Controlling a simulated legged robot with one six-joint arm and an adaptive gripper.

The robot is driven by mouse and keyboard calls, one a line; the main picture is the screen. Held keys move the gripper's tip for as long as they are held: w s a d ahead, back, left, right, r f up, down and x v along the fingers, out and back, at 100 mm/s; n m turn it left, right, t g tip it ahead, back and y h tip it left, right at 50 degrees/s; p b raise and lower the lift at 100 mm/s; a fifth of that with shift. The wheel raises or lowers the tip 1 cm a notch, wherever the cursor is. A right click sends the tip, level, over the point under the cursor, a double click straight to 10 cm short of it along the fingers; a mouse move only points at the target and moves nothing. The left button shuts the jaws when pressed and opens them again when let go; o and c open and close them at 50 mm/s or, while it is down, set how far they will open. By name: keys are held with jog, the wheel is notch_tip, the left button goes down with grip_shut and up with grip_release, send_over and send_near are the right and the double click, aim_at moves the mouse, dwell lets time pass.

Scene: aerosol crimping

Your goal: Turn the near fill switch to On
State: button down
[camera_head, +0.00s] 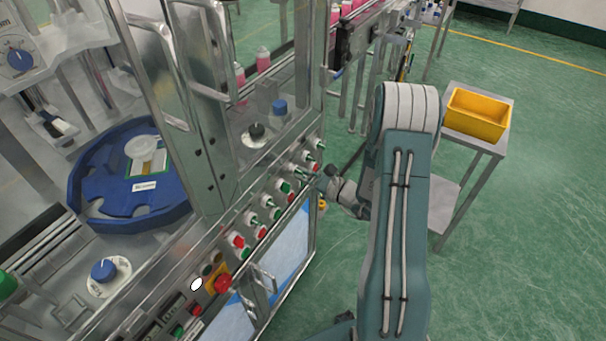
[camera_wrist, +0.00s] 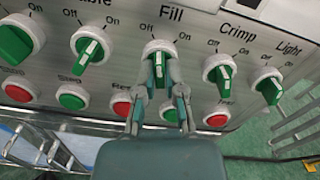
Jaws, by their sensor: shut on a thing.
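The fill switch (camera_wrist: 158,62) is a green knob with a white pointer line in a white collar, under the "Fill" label in the wrist view. Its pointer stands roughly upright in the picture, between the "Off" and "On" marks. My gripper (camera_wrist: 160,88) is at this knob, with one finger on each side, shut on it. The fingers hide the knob's lower part. In the head view my gripper (camera_head: 328,180) is at the right part of the control panel, and the held knob cannot be told apart there.
A crimp switch (camera_wrist: 220,74) and a light switch (camera_wrist: 268,88) sit close on the right; another green switch (camera_wrist: 88,46) is on the left. Red and green buttons (camera_wrist: 122,105) line the row below. A yellow bin (camera_head: 476,115) stands on a side table, with open floor around.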

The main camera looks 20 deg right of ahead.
jog(key=shift+m, duration=4.6)
jog(key=shift+w, duration=0.1)
jog(key=c, duration=0.7)
grip_release()
jog(key=shift+c, duration=0.2)
jog(key=shift+d, duration=0.1)
jog(key=v, duration=1.2)
